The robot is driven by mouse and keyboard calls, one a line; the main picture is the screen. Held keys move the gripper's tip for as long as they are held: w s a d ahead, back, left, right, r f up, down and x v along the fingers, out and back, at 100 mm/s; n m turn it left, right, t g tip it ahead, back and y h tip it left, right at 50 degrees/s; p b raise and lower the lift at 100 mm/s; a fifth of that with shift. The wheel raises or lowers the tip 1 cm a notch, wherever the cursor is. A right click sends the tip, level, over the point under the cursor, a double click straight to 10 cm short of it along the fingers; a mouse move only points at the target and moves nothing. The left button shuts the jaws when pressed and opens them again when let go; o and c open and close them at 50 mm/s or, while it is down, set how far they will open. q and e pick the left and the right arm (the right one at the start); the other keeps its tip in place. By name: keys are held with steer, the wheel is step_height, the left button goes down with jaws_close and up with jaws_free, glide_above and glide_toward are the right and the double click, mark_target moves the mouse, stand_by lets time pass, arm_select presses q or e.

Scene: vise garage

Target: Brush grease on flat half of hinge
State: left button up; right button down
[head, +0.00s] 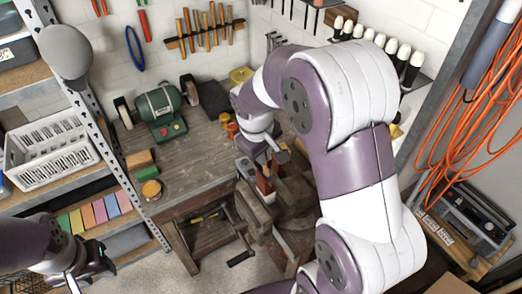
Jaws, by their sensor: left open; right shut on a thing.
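My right arm reaches in from the lower right and arches over the workbench (205,165). My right gripper (268,158) points down over the vise (258,215) at the bench's right front. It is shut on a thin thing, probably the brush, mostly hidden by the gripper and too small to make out. Reddish-brown pieces (265,182) stand at the vise just below it; I cannot tell which part is the hinge. Its flat half and any grease on it are not discernible. My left gripper (92,272) is open and empty at the lower left, off the bench.
A green bench grinder (160,108) stands behind. Small orange and yellow containers (228,124) stand near my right wrist. A shelf with a white basket (50,150) is at left.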

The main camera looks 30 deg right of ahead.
steer(key=shift+s, duration=0.2)
steer(key=shift+w+r, duration=0.1)
steer(key=shift+w, duration=0.2)
steer(key=shift+s+r+p, duration=0.15)
steer(key=shift+s+p, duration=0.15)
steer(key=shift+w+a+p, duration=0.1)
steer(key=shift+w+p, duration=0.2)
steer(key=shift+w, duration=0.55)
